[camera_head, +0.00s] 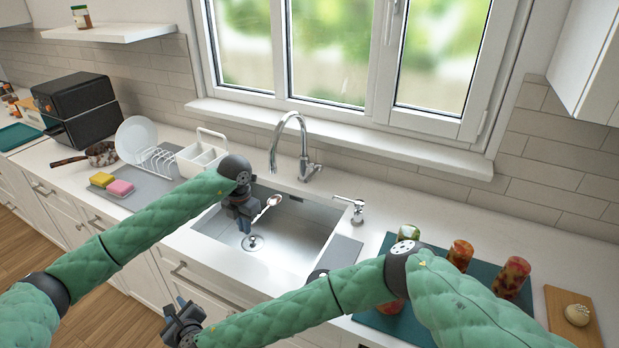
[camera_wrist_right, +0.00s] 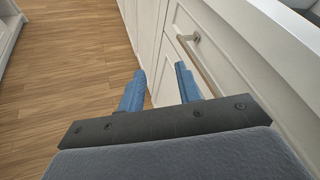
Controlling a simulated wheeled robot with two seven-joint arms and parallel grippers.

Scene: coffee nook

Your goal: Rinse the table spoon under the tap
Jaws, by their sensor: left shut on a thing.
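My left gripper (camera_head: 247,220) is over the sink (camera_head: 308,228), shut on the table spoon (camera_head: 273,201). The spoon's pale bowl end points up and right, below the spout of the chrome tap (camera_head: 291,117). Part of the handle is hidden by the fingers. I see no water stream from the tap. My right gripper (camera_head: 181,318) is low, in front of the cabinets. In the right wrist view its two blue fingers (camera_wrist_right: 158,88) stand apart with nothing between them.
A soap dispenser (camera_head: 356,209) stands right of the sink. A drying mat with sponges (camera_head: 112,184), a rack (camera_head: 158,161) and a white caddy (camera_head: 201,156) lie left. Jars (camera_head: 460,255) stand on a teal board at right. A cabinet handle (camera_wrist_right: 188,37) is near my right gripper.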

